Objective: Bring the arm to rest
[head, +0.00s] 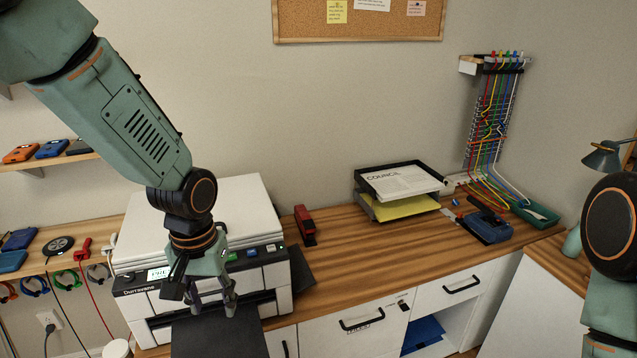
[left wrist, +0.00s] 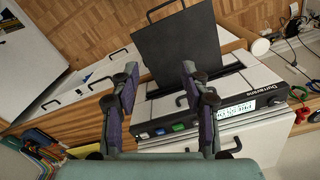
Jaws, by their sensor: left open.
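My left arm comes in from the upper left in the head view. Its gripper (head: 212,300) hangs pointing down in front of the white printer (head: 260,225), over the dark output tray (head: 205,335). In the left wrist view, the two fingers of my left gripper (left wrist: 162,90) stand apart with nothing between them. The printer's front panel and lit display (left wrist: 236,106) lie beyond the fingers. I cannot tell whether the gripper touches the printer. Part of my right arm (head: 612,250) shows at the right edge of the head view; its gripper is out of view.
The wooden desk (head: 345,255) holds a red stapler (head: 305,222), a two-tier paper tray (head: 365,205) and a blue device (head: 488,228). Coloured cables (head: 490,125) hang on the wall. A cabinet compartment (head: 428,335) below stands open. Desk space right of the printer is mostly clear.

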